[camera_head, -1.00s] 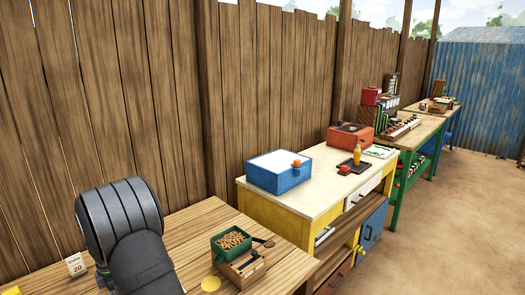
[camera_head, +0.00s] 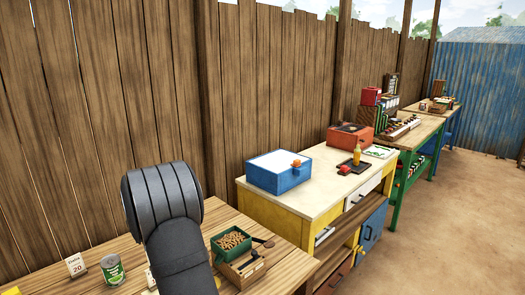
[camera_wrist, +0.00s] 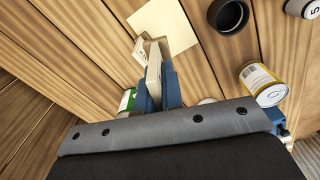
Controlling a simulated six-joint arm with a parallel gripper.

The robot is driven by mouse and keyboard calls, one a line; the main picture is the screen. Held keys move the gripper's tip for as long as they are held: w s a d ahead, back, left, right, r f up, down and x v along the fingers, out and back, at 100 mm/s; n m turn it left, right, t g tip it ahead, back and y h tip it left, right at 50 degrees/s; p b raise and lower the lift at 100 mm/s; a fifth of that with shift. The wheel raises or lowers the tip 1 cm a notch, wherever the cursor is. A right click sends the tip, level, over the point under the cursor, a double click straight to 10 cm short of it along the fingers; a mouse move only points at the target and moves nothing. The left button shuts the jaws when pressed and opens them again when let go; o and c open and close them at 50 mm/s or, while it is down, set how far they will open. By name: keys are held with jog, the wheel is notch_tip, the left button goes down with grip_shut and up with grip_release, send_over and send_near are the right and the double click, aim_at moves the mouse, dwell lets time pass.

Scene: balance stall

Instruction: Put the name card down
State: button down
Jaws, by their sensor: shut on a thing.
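My gripper (camera_wrist: 156,85) has blue fingers, and in the wrist view it is shut on a pale cream card (camera_wrist: 153,66), which I take to be the name card. The card is seen nearly edge-on, so no writing on it is readable. I cannot tell whether it touches the wooden table (camera_wrist: 60,50). In the head view my arm hides the gripper. A separate upright card reading "20" (camera_head: 75,265) stands at the left.
A green can (camera_head: 112,270) stands beside that card; a green-labelled can shows by my fingers (camera_wrist: 127,101). A green box of brown pieces (camera_head: 231,241) stands right of my arm.

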jog(key=w+d+m, duration=0.2)
jog(key=d+m, duration=1.1)
jog(key=d, duration=0.3)
jog(key=w+d+m, duration=0.1)
jog(key=d+m, duration=1.2)
jog(key=d, duration=0.4)
jog(key=shift+w+d+f+m, duration=0.25)
jog(key=shift+w+m, duration=0.05)
jog(key=shift+w, duration=0.1)
